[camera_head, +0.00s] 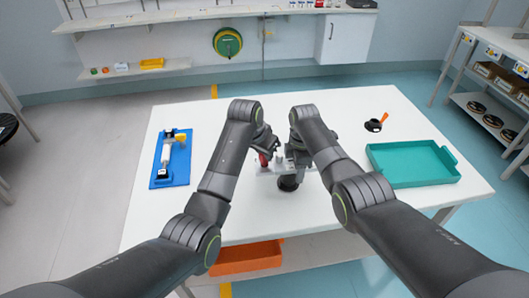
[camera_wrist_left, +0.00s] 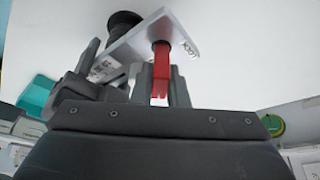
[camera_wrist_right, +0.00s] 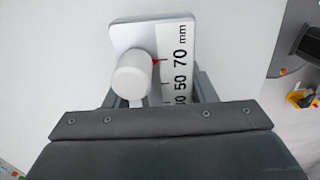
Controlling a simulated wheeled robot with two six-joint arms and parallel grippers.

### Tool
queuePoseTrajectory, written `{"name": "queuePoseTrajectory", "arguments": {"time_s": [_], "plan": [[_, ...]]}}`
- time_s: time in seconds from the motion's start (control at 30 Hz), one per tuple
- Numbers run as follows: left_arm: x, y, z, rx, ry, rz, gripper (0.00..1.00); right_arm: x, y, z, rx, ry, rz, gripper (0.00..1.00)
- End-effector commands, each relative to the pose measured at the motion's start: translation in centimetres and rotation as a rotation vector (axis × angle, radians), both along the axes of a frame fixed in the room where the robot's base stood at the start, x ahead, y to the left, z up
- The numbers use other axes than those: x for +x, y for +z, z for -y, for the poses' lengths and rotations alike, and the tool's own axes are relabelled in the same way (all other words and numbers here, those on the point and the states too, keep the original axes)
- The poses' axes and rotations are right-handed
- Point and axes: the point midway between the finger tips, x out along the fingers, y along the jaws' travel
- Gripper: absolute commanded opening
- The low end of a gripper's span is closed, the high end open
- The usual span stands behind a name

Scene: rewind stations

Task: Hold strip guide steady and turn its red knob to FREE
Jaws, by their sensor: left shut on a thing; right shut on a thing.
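The strip guide is a pale plate (camera_head: 265,170) on a dark round foot (camera_head: 289,183) at the middle of the table. My left gripper (camera_head: 266,153) is shut on its red knob (camera_head: 263,160); in the left wrist view the red knob (camera_wrist_left: 160,62) stands between the fingers, beside small lettering that I cannot read surely. My right gripper (camera_head: 297,158) is shut on the guide's other end. In the right wrist view that end shows a plate (camera_wrist_right: 125,35) with a millimetre scale (camera_wrist_right: 178,65), a white round knob (camera_wrist_right: 132,76) and a small red pointer near 70. The fingers partly hide the guide.
A blue tray (camera_head: 182,168) with a white and yellow device lies on the left of the table. A teal tray (camera_head: 415,185) is on the right, with a black round item (camera_head: 373,126) behind it. An orange bin (camera_head: 245,260) sits below the front edge.

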Motion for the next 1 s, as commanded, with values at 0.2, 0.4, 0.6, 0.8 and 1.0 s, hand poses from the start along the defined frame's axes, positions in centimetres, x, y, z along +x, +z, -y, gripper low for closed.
{"name": "queuePoseTrajectory", "arguments": {"time_s": [0.2,0.4,0.6,0.8,1.0], "plan": [[0.07,0.09,-0.03,0.0,-0.054,0.003,0.0,-0.01,0.0,-0.01,0.0,0.001,-0.001,0.17],[0.06,0.1,-0.02,0.0,-0.065,0.004,0.0,-0.03,-0.01,-0.01,0.0,0.001,-0.001,0.17],[0.06,0.1,-0.02,0.0,-0.065,0.004,0.0,-0.03,-0.02,-0.01,0.0,0.001,-0.001,0.17],[0.05,0.09,-0.02,0.0,-0.064,0.003,0.23,-0.04,-0.02,0.0,0.0,0.001,-0.002,0.17],[0.01,0.13,-0.03,0.0,-0.063,0.002,0.23,-0.04,-0.03,0.0,0.0,0.001,-0.002,0.17]]}}
